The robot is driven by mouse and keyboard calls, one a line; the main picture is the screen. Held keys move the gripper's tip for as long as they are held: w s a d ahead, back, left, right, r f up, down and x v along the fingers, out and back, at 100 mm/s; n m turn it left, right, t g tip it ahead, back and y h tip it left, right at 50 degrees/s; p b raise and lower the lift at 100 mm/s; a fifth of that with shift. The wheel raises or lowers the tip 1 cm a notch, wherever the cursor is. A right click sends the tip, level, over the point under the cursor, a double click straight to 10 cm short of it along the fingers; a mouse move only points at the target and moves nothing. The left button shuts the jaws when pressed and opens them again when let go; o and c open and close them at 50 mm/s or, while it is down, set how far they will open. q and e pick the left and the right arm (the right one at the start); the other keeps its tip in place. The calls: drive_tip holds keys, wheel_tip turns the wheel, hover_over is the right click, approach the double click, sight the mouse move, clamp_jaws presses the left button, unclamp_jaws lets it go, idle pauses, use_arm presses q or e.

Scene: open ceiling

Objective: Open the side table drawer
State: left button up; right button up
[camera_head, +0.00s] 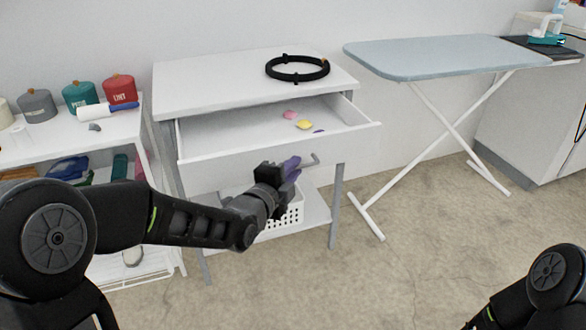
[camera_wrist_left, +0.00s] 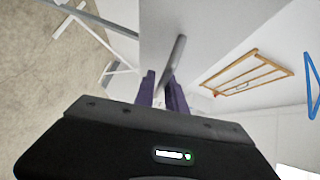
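The side table (camera_head: 215,80) is white with grey legs. Its drawer (camera_head: 225,150) is pulled part way out, and its inside shows from above. A grey bar handle (camera_head: 313,161) is on the drawer front. My left gripper (camera_head: 291,167), with purple fingers, is at this handle, in front of the drawer. In the left wrist view the handle bar (camera_wrist_left: 176,58) runs between the two fingers of the left gripper (camera_wrist_left: 162,92), which look closed on it. My right gripper is out of view; only part of that arm shows at the lower right.
Small pink (camera_head: 290,115) and yellow (camera_head: 304,124) items lie in the drawer. A black ring (camera_head: 297,69) lies on the tabletop. A white basket (camera_head: 292,213) is on the lower shelf. An ironing board (camera_head: 440,56) stands right, a shelf unit (camera_head: 60,132) left. Floor in front is clear.

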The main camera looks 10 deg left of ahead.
use_arm(q)
drive_tip(key=shift+o, duration=1.4)
drive_tip(key=p+v, duration=0.1)
drive_tip(key=v, duration=0.6)
drive_tip(key=shift+s+p, duration=0.3)
drive_tip(key=shift+s, duration=0.05)
drive_tip(key=shift+a, duration=0.15)
